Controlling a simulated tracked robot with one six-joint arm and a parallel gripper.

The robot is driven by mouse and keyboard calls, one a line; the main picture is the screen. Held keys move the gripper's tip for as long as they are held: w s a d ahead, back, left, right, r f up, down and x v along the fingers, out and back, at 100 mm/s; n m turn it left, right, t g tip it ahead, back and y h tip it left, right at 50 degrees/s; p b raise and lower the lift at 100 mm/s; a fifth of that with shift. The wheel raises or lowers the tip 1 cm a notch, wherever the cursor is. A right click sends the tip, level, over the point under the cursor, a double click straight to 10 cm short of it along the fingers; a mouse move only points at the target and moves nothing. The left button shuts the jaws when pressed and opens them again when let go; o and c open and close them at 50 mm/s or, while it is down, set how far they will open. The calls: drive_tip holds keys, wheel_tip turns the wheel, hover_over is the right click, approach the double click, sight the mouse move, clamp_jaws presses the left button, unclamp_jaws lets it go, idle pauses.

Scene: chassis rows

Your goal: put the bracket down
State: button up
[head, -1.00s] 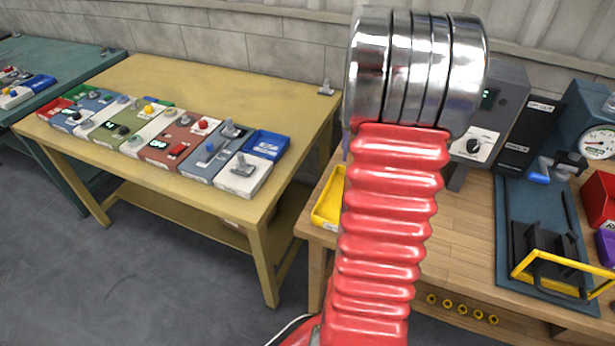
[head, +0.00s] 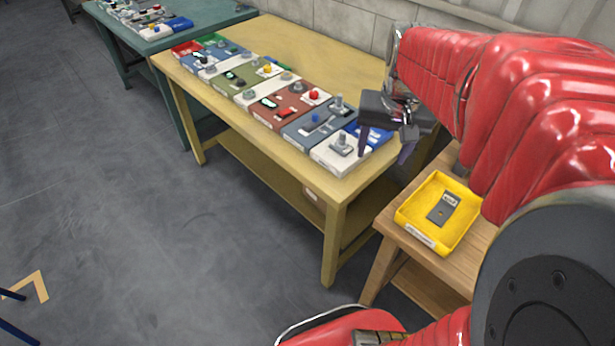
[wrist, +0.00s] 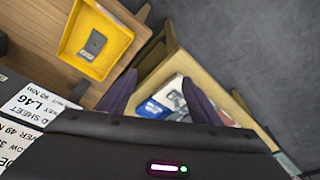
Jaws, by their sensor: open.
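A flat dark grey piece with a light end, which looks like the bracket (head: 443,208), lies in a yellow tray (head: 424,232) on the wooden bench. The wrist view also shows the grey piece (wrist: 96,43) in the yellow tray (wrist: 119,38). My gripper (head: 385,153) hangs fingers down near the right end of the yellow table, to the left of the tray and apart from it. Its two fingers are spread, and in the wrist view my gripper (wrist: 160,98) has nothing between them. The fingers partly cover a blue tray (head: 376,137) in the head view.
A yellow table (head: 300,52) holds a row of coloured chassis (head: 295,112) with knobs and switches. The wooden bench (head: 400,222) stands at right, partly hidden by my arm. A teal table (head: 200,22) is at back left. Grey floor at left is mostly clear.

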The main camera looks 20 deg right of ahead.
drive_tip(key=s+a+n+t, duration=0.1)
drive_tip(key=s+a+n, duration=0.1)
drive_tip(key=a, duration=0.4)
drive_tip(key=s+a+n+t, duration=0.1)
drive_tip(key=s+a+n, duration=0.1)
drive_tip(key=a, duration=0.4)
drive_tip(key=s+a+r+n+t+y, duration=0.1)
drive_tip(key=s+a+n, duration=0.1)
drive_tip(key=s+a, duration=0.2)
drive_tip(key=shift+a+n, duration=0.3)
drive_tip(key=shift+a, duration=0.65)
